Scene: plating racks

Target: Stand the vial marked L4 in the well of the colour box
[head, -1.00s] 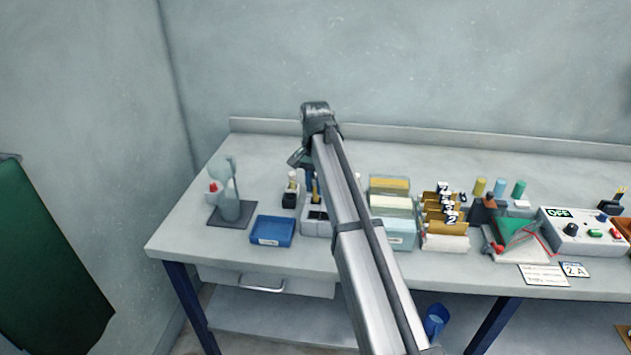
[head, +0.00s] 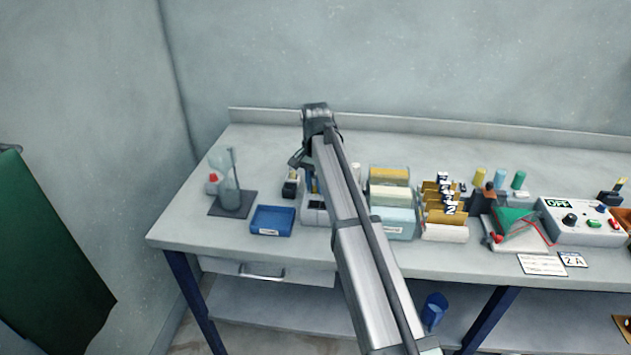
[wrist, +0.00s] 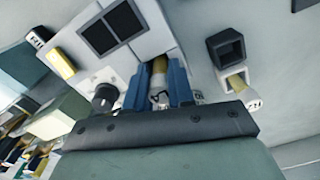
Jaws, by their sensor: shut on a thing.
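My gripper (wrist: 160,68) is shut on a vial (wrist: 158,82) with a tan upper part, held between its two blue fingers in the wrist view. The held vial's mark cannot be read. The fingers are over the edge of a white box (wrist: 150,38) with two dark square windows, apparently the colour box. I cannot tell whether the vial is in a well. In the head view this box (head: 314,218) is partly hidden by my arm, as is the gripper.
A black open-topped block (wrist: 226,47) stands close right of the fingers, with a pale labelled vial (wrist: 236,80) beside it. A yellow vial (wrist: 61,63) is on the left.

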